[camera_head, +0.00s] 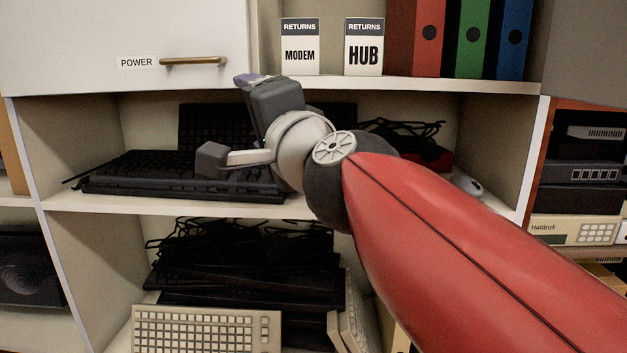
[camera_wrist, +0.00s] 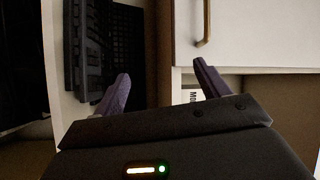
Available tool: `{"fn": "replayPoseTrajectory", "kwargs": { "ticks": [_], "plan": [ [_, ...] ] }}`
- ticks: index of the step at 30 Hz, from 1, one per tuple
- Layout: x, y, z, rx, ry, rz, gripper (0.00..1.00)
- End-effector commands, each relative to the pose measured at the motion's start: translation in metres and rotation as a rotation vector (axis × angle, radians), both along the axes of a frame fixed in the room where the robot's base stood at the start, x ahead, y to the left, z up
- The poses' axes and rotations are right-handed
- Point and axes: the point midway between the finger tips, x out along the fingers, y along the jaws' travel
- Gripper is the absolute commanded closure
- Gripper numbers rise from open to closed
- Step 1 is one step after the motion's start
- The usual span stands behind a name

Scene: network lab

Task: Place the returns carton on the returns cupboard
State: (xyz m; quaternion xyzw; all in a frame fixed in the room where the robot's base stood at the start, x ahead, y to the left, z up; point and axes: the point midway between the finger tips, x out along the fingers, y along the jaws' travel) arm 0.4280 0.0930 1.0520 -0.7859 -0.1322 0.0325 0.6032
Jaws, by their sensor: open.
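Two small white cartons with dark "RETURNS" bands stand upright on the upper shelf of the pale cupboard (camera_head: 455,87). The left carton reads MODEM (camera_head: 300,48) and the right one reads HUB (camera_head: 364,48); I cannot tell which is the task's carton. My gripper (camera_head: 257,80) is open, just left of and below the MODEM carton, near the shelf edge. In the wrist view, its purple fingers (camera_wrist: 163,90) are spread with nothing between them. Part of the MODEM carton (camera_wrist: 190,97) shows there beside the right finger.
A white door (camera_head: 120,35) labelled POWER, with a brass handle (camera_head: 194,61), is left of the cartons. Red, green and blue binders (camera_head: 472,38) stand to their right. Black keyboards (camera_head: 180,175) fill the shelf below. Clear shelf lies before the cartons.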

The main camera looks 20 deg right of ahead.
Motion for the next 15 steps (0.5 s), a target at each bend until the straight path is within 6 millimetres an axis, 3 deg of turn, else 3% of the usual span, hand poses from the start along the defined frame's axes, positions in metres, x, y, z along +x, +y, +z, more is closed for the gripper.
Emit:
{"fn": "replayPoseTrajectory", "kwargs": {
  "ticks": [1,3,6,9,12,15],
  "plan": [
    [-0.007,0.001,-0.048,-0.189,0.079,0.032,0.26],
    [-0.021,-0.003,-0.119,-0.458,0.206,0.094,0.26],
    [-0.052,-0.021,-0.210,-0.775,0.395,0.190,0.26],
    [-0.088,-0.046,-0.282,-1.012,0.572,0.285,0.26],
    [-0.120,-0.069,-0.328,-1.174,0.710,0.363,0.26],
    [-0.142,-0.085,-0.354,-1.268,0.800,0.415,0.26]
  ]
}}
